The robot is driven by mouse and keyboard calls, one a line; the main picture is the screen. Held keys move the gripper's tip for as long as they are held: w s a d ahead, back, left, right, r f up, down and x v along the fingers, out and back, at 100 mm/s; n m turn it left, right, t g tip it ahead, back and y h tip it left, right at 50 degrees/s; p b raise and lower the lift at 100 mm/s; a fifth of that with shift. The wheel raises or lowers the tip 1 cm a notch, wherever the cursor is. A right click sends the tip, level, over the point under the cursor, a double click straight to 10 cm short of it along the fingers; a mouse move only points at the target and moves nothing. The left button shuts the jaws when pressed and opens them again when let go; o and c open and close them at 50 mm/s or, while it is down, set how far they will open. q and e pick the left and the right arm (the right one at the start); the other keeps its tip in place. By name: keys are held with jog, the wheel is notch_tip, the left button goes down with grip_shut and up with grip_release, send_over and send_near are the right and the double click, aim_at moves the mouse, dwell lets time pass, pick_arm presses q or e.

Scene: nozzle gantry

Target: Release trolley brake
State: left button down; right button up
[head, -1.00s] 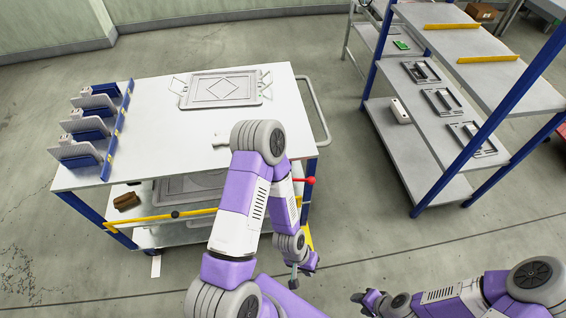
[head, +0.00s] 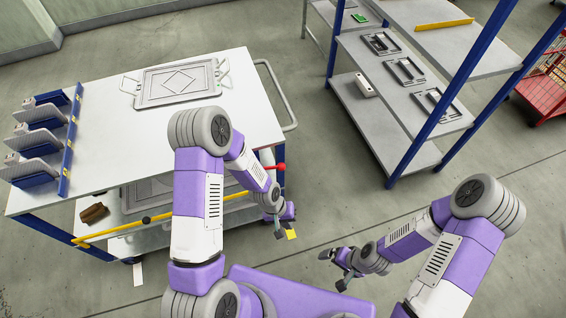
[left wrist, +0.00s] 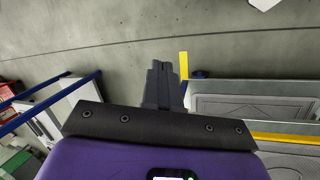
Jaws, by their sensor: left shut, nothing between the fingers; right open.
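The trolley (head: 100,150) has a white top and blue legs and stands at the left in the head view. A yellow bar (head: 108,232) with a black knob runs along its near side. My left gripper (head: 279,231) is shut and empty, close beside this piece; contact cannot be told. My right gripper (head: 334,268) is open over bare floor. My left arm hides part of the trolley.
A grey tray (head: 178,84) and a blue rack (head: 68,150) of parts stand on the trolley top. A brown block (head: 94,213) lies on a lower shelf. A blue-posted shelf unit (head: 400,130) stands right. Floor between is clear.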

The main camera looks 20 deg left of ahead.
pick_arm(q)
jog(key=w+a+r+n+y+b, duration=0.1)
jog(key=w+r+y, duration=0.1)
jog(key=w+r, duration=0.35)
jog(key=w+a+r+y+b, duration=0.1)
jog(key=w+r, duration=0.2)
jog(key=w, duration=0.5)
notch_tip(320, 180, up, 11)
jog(key=n+t+y, duration=0.1)
jog(key=n+y, duration=0.2)
send_over(282, 165)
jog(key=s+d, duration=0.2)
jog(key=d, duration=0.1)
jog(key=shift+w+d+r+b, duration=0.15)
jog(key=shift+w+d+b, duration=0.05)
jog(key=shift+b, duration=0.25)
jog(key=b+x, duration=0.4)
jog(key=x, duration=1)
